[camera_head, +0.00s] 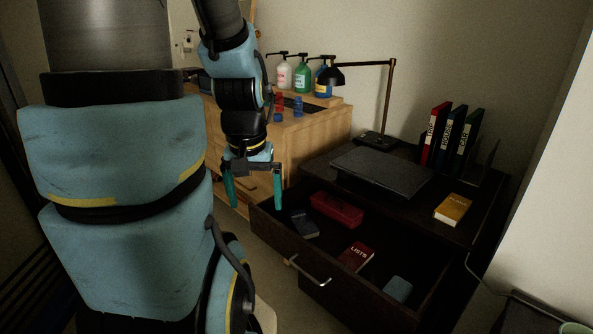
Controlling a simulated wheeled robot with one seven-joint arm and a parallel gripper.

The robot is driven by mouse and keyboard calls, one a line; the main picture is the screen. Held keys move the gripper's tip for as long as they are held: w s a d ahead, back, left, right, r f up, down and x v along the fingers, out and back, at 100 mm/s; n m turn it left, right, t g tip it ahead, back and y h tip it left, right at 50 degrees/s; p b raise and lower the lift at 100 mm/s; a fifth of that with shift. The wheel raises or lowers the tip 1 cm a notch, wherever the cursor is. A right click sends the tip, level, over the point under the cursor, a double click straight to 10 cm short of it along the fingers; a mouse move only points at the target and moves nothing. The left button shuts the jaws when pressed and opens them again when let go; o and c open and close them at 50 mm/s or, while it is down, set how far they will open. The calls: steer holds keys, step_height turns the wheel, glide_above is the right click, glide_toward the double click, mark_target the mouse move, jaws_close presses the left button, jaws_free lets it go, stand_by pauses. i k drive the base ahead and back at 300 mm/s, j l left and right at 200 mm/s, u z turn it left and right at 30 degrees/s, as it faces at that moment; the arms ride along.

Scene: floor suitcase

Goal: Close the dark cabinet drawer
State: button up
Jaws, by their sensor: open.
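The dark cabinet drawer (322,299) is pulled out from the dark cabinet (478,212), and its inside shows. Its front carries a curved metal handle (308,272). Inside lie a red tray (337,210), a dark blue item (304,224), a dark red book marked LISTS (356,257) and a grey-blue item (398,290). My gripper (253,197) points down with its teal fingers apart and nothing between them. It appears above and near the drawer's left front corner, apart from the handle; its exact depth is hard to tell.
On the cabinet top are a dark flat case (380,173), a desk lamp (388,100), upright binders (450,137) and a yellow book (453,209). A wooden cabinet (320,139) with pump bottles (303,76) stands behind my gripper. Some floor (262,262) is clear before the drawer.

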mark_target(424, 261)
steer(key=k+j+u, duration=0.1)
steer(key=k+u, duration=0.15)
steer(key=k, duration=0.2)
steer(key=k+j+u, duration=0.25)
steer(key=k, duration=0.2)
